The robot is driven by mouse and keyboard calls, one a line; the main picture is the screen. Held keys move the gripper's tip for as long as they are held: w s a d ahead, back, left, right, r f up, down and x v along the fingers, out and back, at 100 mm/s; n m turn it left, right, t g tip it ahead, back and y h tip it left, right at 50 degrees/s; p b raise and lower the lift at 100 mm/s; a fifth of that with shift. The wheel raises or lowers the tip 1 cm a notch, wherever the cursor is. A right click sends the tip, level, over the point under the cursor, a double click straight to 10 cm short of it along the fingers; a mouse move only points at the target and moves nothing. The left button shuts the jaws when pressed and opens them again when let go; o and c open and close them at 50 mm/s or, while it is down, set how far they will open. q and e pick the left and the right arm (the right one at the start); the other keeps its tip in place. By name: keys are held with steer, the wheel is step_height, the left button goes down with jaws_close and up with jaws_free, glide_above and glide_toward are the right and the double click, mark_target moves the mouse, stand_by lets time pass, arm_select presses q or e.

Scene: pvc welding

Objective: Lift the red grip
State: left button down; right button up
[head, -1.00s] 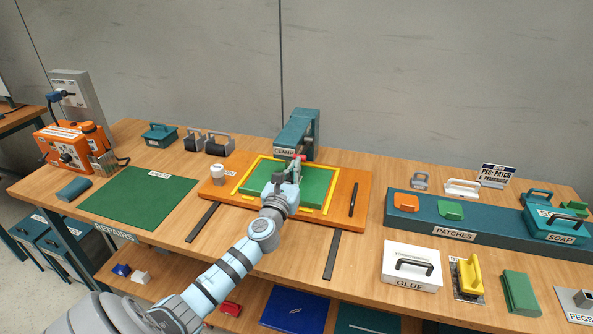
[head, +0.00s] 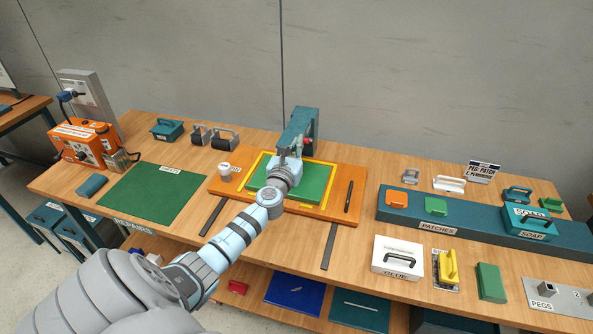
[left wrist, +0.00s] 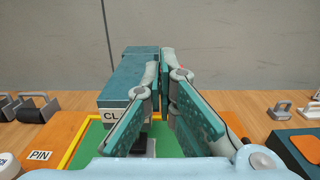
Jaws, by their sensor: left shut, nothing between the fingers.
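The teal clamp (head: 301,125) stands at the back edge of the orange board (head: 341,208). The red grip (head: 306,141) shows as a small red patch at the clamp's front right; most of it is hidden. My left gripper (head: 294,153) is at the clamp's front, close below and left of the red patch. I cannot tell whether they touch. In the left wrist view the gripper's (left wrist: 167,62) fingers are shut with nothing seen between them, and only a speck of red shows beyond the tips. My right gripper is not in view.
A green sheet in a yellow frame (head: 256,168) lies on the board under my left arm. A white pin pot (head: 224,170) and a black rod (head: 349,196) are beside it. The patches rack (head: 470,231) is at the right. A grey wall stands behind the bench.

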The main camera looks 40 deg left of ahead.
arm_select(q)
steer(key=w+r, duration=0.1)
steer(key=w+a+r+p, duration=0.1)
steer(key=r, duration=0.1)
steer(key=w+r+p, duration=0.1)
steer(key=shift+w+a+r, duration=0.3)
steer(key=shift+w+a, duration=0.05)
steer(key=shift+w, duration=0.05)
steer(key=shift+w+a+r, duration=0.25)
steer(key=shift+w+r, duration=0.1)
steer(key=shift+w, duration=0.2)
steer(key=shift+w+a+r, duration=0.25)
steer(key=shift+w+r, duration=0.05)
steer(key=shift+w, duration=0.25)
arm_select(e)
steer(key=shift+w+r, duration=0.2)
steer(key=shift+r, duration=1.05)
